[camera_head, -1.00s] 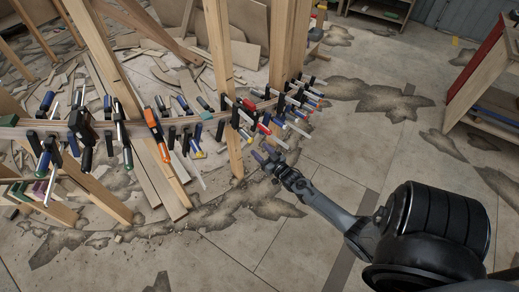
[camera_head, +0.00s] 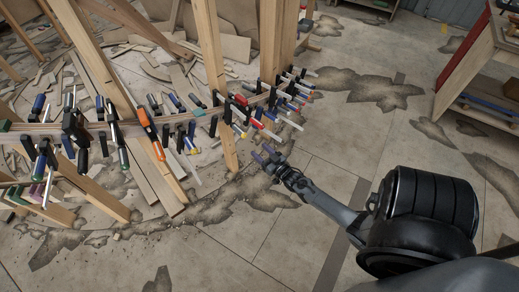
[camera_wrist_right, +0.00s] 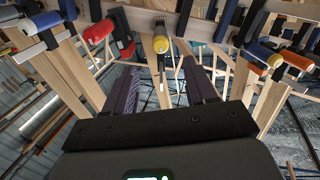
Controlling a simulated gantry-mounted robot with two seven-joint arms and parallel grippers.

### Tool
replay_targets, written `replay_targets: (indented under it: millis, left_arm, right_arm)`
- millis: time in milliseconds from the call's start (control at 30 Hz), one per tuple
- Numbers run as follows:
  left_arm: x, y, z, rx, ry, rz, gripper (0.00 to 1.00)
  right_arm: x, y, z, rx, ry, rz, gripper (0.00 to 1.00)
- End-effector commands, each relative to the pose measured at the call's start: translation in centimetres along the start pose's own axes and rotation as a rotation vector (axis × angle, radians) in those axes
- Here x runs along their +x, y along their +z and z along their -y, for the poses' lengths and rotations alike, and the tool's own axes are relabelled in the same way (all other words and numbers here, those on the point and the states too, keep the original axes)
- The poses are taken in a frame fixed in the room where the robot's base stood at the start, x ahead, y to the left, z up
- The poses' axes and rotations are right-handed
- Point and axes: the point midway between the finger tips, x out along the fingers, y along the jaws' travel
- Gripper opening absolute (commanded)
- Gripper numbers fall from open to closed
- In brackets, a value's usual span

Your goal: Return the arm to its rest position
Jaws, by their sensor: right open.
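My right gripper (camera_head: 266,156) is open and empty in the head view, at the end of my arm reaching in from the lower right. It is just in front of and below the clamps at the right end of the curved wooden stringer (camera_head: 95,127). In the right wrist view, its two dark fingers (camera_wrist_right: 161,88) stand apart. A yellow-ended clamp (camera_wrist_right: 160,44) shows beyond the gap, and I see no contact with it. My left gripper is not in view.
Several clamps line the stringer, including an orange one (camera_head: 150,134) and a red-handled one (camera_head: 240,99). Wooden posts (camera_head: 212,60) stand along it. A workbench (camera_head: 468,62) is at the right. Open, stained floor (camera_head: 290,235) lies in front.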

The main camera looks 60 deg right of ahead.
Motion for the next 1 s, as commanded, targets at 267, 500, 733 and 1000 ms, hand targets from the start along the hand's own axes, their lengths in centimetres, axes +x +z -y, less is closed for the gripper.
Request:
replay_targets:
  millis: [267,500,733,1000]
  left_arm:
    - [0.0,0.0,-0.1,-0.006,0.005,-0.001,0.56]
    - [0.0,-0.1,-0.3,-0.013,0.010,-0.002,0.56]
    - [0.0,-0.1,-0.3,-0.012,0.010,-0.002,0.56]
    - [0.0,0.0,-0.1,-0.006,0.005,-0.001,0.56]
  right_arm:
    - [0.0,0.0,0.0,0.000,0.000,0.000,0.56]
    - [-1.9,1.7,-0.4,-0.010,-0.003,0.038,0.56]
    - [-4.7,0.3,7.9,0.000,-0.159,0.063,0.56]
    - [-8.7,-4.1,22.4,-0.032,-0.314,0.359,0.56]
